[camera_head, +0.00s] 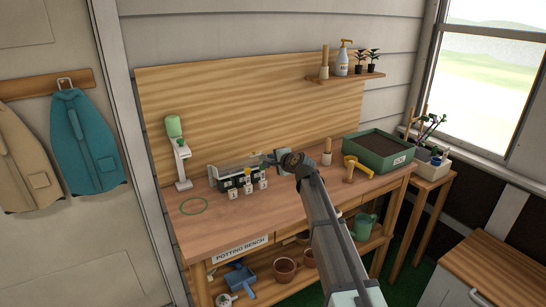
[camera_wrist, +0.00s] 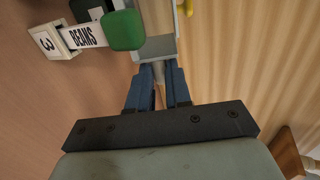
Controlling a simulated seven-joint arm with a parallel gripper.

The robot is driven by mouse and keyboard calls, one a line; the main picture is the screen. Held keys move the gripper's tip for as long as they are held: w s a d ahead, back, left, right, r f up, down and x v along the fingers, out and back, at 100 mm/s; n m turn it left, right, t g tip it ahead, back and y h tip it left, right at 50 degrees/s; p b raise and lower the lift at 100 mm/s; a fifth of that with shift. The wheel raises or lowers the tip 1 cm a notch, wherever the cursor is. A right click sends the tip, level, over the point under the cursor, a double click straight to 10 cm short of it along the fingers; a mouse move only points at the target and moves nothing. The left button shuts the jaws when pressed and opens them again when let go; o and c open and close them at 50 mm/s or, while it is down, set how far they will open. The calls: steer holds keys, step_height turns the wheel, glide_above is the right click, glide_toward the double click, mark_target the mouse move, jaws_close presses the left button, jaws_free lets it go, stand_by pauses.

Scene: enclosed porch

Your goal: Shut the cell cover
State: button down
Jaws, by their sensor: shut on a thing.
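A dark cell box (camera_head: 238,179) stands on the bench, with several small white number blocks along its front. A pale, see-through panel, seemingly the cell cover (camera_head: 228,167), stands raised along its back. My gripper (camera_head: 262,160) is at the right end of the box, reaching in from the right. In the wrist view my gripper's blue fingers (camera_wrist: 158,85) are shut on a narrow pale piece at the near end of a grey panel (camera_wrist: 157,46), which looks like part of the cover. A green block (camera_wrist: 122,30), a BEANS label (camera_wrist: 84,36) and a number 3 block (camera_wrist: 52,42) lie beside it.
A white stand with a green top (camera_head: 178,150) and a green ring (camera_head: 193,206) are on the left of the bench (camera_head: 225,225). A wooden backboard rises behind.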

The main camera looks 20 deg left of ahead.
steer(key=shift+w+f+t+y, duration=0.1)
steer(key=shift+f+t+y, duration=1.4)
steer(key=shift+a+f, duration=0.1)
steer(key=shift+f, duration=0.05)
steer(key=shift+a+f, duration=0.15)
steer(key=shift+f, duration=0.55)
steer(key=c, duration=1.1)
jaws_free()
steer(key=shift+w+a, duration=0.15)
steer(key=shift+o, duration=0.2)
steer(key=shift+d, duration=0.2)
